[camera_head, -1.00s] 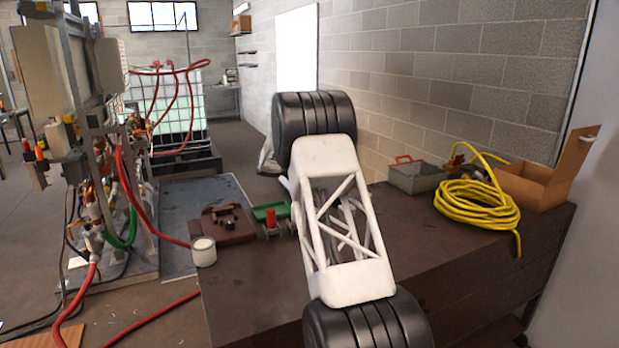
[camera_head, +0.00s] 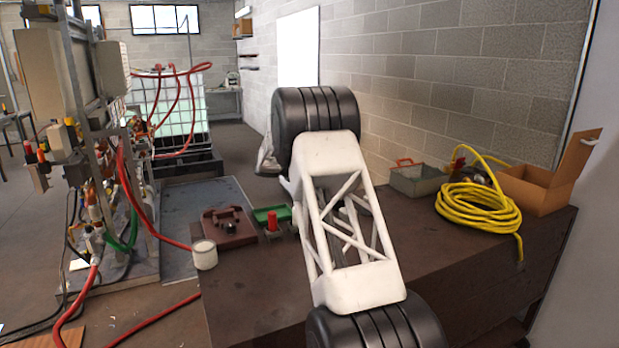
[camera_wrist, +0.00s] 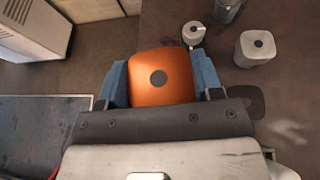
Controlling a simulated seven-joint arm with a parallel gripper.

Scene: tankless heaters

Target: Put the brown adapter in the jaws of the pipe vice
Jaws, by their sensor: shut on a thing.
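In the wrist view my gripper (camera_wrist: 160,82) is shut on an orange-brown rounded piece with a dark round centre, which I take for the brown adapter (camera_wrist: 160,65). Blue finger pads press on its left and right sides. In the head view my arm hides the gripper and the adapter. I cannot clearly identify the pipe vice. A small red-topped grey device (camera_head: 272,225) stands on the bench by a green tray, but I cannot tell whether it is the vice.
The bench (camera_head: 245,300) holds a brown tray (camera_head: 228,226), green tray (camera_head: 262,215), white cup (camera_head: 204,254), grey toolbox (camera_head: 418,180), yellow hose (camera_head: 478,208) and open carton (camera_head: 535,190). Two pale cylinders (camera_wrist: 255,48) (camera_wrist: 193,33) lie beyond my gripper in the wrist view.

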